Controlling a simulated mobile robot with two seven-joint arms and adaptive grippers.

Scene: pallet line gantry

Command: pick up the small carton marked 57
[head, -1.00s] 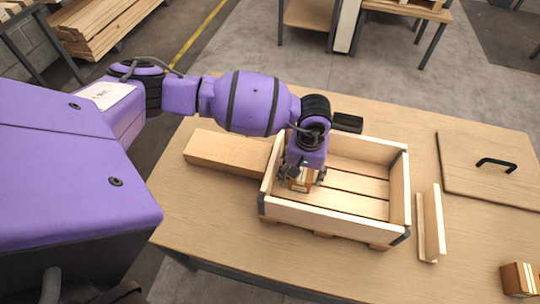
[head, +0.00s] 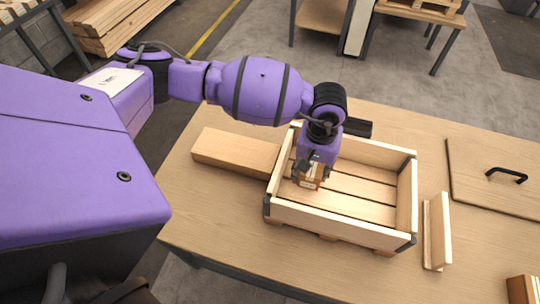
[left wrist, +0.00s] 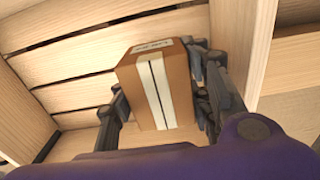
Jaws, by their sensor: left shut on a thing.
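A small brown carton (left wrist: 158,88) with a white tape strip and a pale label sits between the fingers of my left gripper in the left wrist view. Its number cannot be read. In the head view the carton (head: 309,178) shows under my left gripper (head: 311,173), inside the left part of a slatted wooden crate (head: 345,220). My left gripper (left wrist: 160,105) is shut on the carton, with a finger on each side. Whether the carton is clear of the crate floor is hard to tell. My right gripper is not in view.
A wooden block (head: 235,152) lies against the crate's left side. An L-shaped wooden piece (head: 438,232) stands right of the crate. A board with a black handle (head: 495,185) lies at the right. Another carton (head: 522,290) is cut off at the lower right corner.

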